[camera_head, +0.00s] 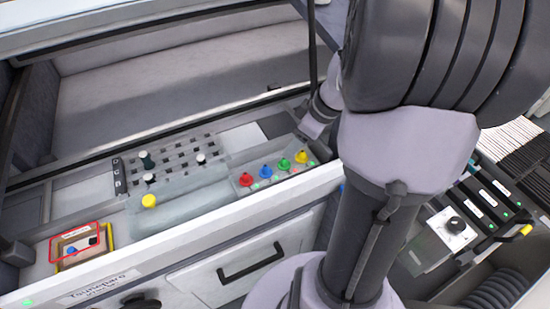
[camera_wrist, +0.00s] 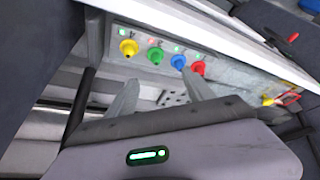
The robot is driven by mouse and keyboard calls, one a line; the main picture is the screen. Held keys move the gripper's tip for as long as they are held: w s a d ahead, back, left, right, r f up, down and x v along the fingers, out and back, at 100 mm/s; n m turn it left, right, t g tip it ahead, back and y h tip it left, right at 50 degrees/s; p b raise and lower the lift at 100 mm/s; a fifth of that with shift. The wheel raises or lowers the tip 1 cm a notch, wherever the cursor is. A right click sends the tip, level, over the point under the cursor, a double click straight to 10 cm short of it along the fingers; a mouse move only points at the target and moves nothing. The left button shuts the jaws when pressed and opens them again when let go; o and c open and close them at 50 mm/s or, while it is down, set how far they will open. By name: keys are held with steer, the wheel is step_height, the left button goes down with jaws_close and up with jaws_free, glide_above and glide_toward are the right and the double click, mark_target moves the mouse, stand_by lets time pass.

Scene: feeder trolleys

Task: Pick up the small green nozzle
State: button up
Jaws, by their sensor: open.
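A small green nozzle (camera_head: 284,164) stands in a row on a grey panel, between a blue nozzle (camera_head: 265,171) and a yellow nozzle (camera_head: 301,156). A red nozzle (camera_head: 246,179) stands at the row's left end. In the wrist view the green nozzle (camera_wrist: 155,56) shows beyond my gripper (camera_wrist: 159,78), roughly in line with the gap between its fingers. My gripper is open, with nothing between the fingers, and apart from the nozzles. A dark green nozzle (camera_head: 147,160) stands in the slotted rack to the left in the head view.
The slotted rack (camera_head: 180,157) also holds white-tipped nozzles. A yellow-capped piece (camera_head: 149,200) stands before it. A red-and-yellow-edged box (camera_head: 80,244) sits at far left. A dark vertical post (camera_head: 312,45) rises behind the nozzle row. A controller with a knob (camera_head: 456,225) is at right.

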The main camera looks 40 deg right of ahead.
steer(key=b, duration=0.1)
glide_above(284, 164)
steer(key=s, duration=0.1)
steer(key=f, duration=0.5)
steer(key=shift+s+d, duration=0.2)
steer(key=shift+d, duration=0.1)
steer(key=b+x, duration=0.1)
steer(key=x, duration=0.1)
steer(key=d+b+x, duration=0.1)
steer(key=b+x, duration=0.1)
steer(key=x, duration=0.1)
steer(key=shift+s+f, duration=0.2)
steer(key=shift+w+f, duration=0.1)
steer(key=shift+w, duration=0.05)
jaws_close()
